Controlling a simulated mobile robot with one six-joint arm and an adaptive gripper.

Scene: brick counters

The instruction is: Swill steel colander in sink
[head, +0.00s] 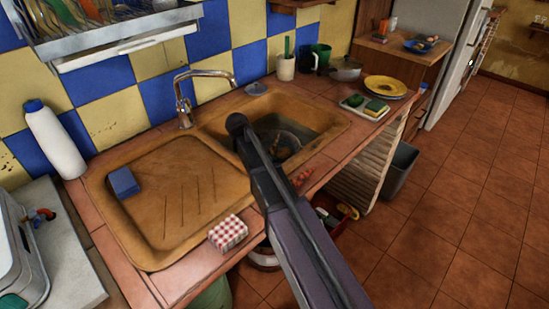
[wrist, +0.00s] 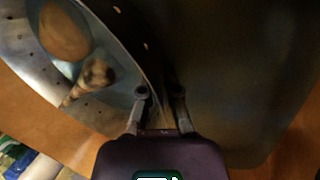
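The steel colander (head: 287,143) is in the basin of the sink (head: 330,123), partly hidden behind my arm. In the wrist view the colander (wrist: 110,45) fills the upper left, with holes in its wall and brown rounded shapes inside that I cannot make out. My gripper (wrist: 159,93) is at the colander's rim. One finger is on the inner side and the other on the outer side, with a gap between the fingertips. No firm contact with the rim shows. In the head view the fingers are hidden by my arm.
The tap (head: 184,108) stands behind the sink. A blue sponge (head: 123,183) lies on the drainboard (head: 190,220). A checked box (head: 228,233) is at the front edge. A tray with sponges (head: 364,106) and a yellow plate (head: 385,86) lie to the right. A white bottle (head: 55,140) stands left.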

